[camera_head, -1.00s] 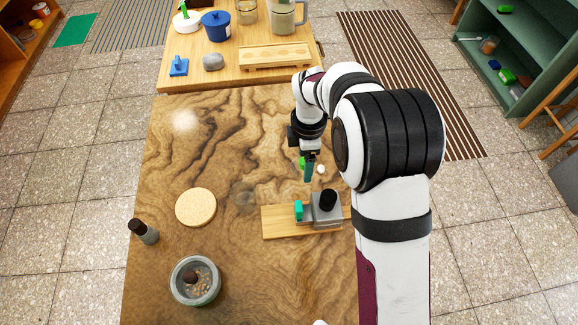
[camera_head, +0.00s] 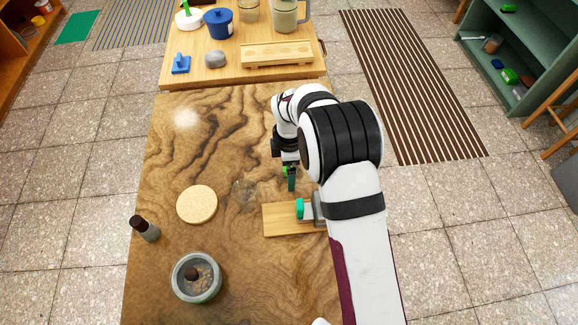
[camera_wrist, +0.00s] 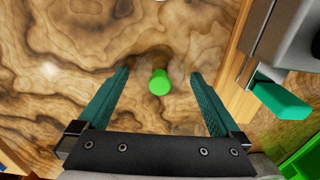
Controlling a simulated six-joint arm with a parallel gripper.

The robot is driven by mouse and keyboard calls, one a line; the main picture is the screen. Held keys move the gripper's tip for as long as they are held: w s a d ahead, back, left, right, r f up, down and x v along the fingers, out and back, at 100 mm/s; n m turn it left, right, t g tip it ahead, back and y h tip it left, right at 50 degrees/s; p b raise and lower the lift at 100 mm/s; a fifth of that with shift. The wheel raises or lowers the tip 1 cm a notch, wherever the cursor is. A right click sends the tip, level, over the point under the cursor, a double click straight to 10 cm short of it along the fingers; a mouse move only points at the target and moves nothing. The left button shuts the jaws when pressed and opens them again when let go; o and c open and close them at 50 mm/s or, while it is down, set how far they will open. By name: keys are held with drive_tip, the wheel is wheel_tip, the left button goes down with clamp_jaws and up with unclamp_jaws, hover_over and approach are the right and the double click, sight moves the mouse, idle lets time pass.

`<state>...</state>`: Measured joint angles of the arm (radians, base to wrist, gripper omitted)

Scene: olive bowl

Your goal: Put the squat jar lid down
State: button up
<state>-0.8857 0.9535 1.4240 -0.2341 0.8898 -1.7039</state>
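My gripper (camera_head: 291,182) hangs low over the wooden table, left of my arm and just behind the small board. In the wrist view its teal fingers (camera_wrist: 160,92) are wide apart. A small bright green cylinder (camera_wrist: 159,82) shows between them with clear gaps on both sides; I cannot tell its height above the table. A bit of bright green (camera_head: 284,170) also shows beside the fingers in the head view. I cannot identify a squat jar lid for certain. A round cork-coloured disc (camera_head: 197,205) lies flat on the table to the left.
A grey device (camera_wrist: 285,35) with a teal block (camera_head: 299,208) stands on the small board (camera_head: 285,228), close to my gripper. A round bowl (camera_head: 182,291) and a dark-capped bottle (camera_head: 145,229) stand front left. The table's left rear is clear. A blue pot (camera_head: 220,25) stands on the back table.

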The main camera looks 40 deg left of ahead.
wheel_tip(320, 180, up, 12)
drive_tip(key=d+r+m, duration=0.8)
drive_tip(key=d+m, duration=0.1)
drive_tip(key=d, duration=0.5)
drive_tip(key=s+d+r+m+y, duration=0.1)
drive_tip(key=s+d+r+m, duration=0.1)
drive_tip(key=s+d+m, duration=0.35)
drive_tip(key=s+d+r+m, duration=0.2)
drive_tip(key=d+m, duration=0.6)
drive_tip(key=d, duration=0.1)
drive_tip(key=s+d+f+m, duration=0.2)
drive_tip(key=s+d+m, duration=0.3)
drive_tip(key=s+m, duration=0.5)
drive_tip(key=shift+f+y, duration=0.25)
drive_tip(key=shift+y, duration=0.15)
